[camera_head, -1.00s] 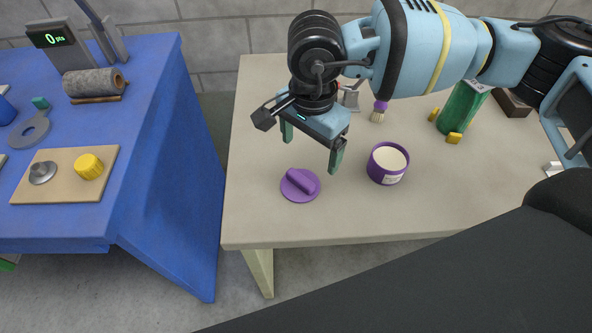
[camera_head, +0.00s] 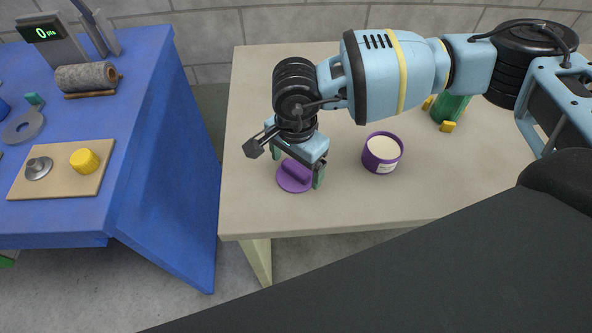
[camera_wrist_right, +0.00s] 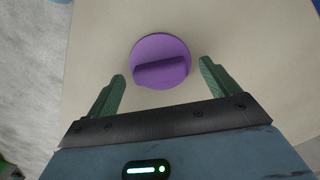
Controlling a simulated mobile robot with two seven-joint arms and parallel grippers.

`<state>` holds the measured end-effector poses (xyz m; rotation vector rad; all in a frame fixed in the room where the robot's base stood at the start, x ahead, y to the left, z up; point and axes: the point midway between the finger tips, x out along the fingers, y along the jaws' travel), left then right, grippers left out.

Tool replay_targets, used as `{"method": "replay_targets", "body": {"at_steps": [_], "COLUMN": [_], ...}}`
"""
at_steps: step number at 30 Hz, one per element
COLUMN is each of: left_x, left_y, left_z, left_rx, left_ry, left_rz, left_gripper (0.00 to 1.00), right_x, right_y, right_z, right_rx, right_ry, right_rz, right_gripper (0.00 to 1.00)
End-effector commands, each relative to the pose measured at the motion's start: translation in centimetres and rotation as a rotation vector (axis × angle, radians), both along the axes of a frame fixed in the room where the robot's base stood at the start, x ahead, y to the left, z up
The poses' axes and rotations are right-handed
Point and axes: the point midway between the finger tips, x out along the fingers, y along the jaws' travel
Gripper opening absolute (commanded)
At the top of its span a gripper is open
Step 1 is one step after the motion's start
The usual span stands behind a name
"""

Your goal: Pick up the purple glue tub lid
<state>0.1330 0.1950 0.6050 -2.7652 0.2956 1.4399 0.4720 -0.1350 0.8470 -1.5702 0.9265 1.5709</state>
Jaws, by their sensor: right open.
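The purple glue tub lid (camera_head: 294,177) lies flat on the beige table, a round disc with a raised bar handle. It also shows in the right wrist view (camera_wrist_right: 161,60), ahead of the fingertips and roughly between their lines. My right gripper (camera_head: 297,166) is open and empty, low over the table at the lid's far side. Its green fingers also show in the right wrist view (camera_wrist_right: 162,78), one on either side of the lid and apart from it. The purple glue tub (camera_head: 382,154), open with cream contents, stands to the right. My left gripper is not in view.
The beige table (camera_head: 340,212) is clear around the lid, and its front edge lies a little nearer. A green object (camera_head: 452,107) with yellow parts stands back right. A blue table (camera_head: 150,150) at the left holds a board with a yellow knob (camera_head: 84,161) and a grey roll (camera_head: 87,77).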

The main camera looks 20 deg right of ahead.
Motion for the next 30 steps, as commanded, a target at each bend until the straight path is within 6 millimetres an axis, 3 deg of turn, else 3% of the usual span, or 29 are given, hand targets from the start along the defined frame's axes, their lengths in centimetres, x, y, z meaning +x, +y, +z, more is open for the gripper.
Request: {"method": "replay_targets", "body": {"at_steps": [6, 17, 30], "left_x": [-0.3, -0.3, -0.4], "left_y": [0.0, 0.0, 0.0], "left_z": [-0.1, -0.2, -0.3], "left_rx": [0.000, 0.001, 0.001], "left_ry": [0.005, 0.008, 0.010], "left_rz": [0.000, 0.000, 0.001], "left_gripper": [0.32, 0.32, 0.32], "right_x": [0.0, 0.0, 0.1], "right_y": [0.0, 0.0, 0.0], "right_z": [-0.1, 0.0, 0.9], "right_rx": [0.000, 0.000, 0.000], "right_ry": [0.000, 0.000, -0.001], "right_rz": [0.000, 0.000, -0.001], "right_gripper": [0.86, 0.40, 0.39]}}
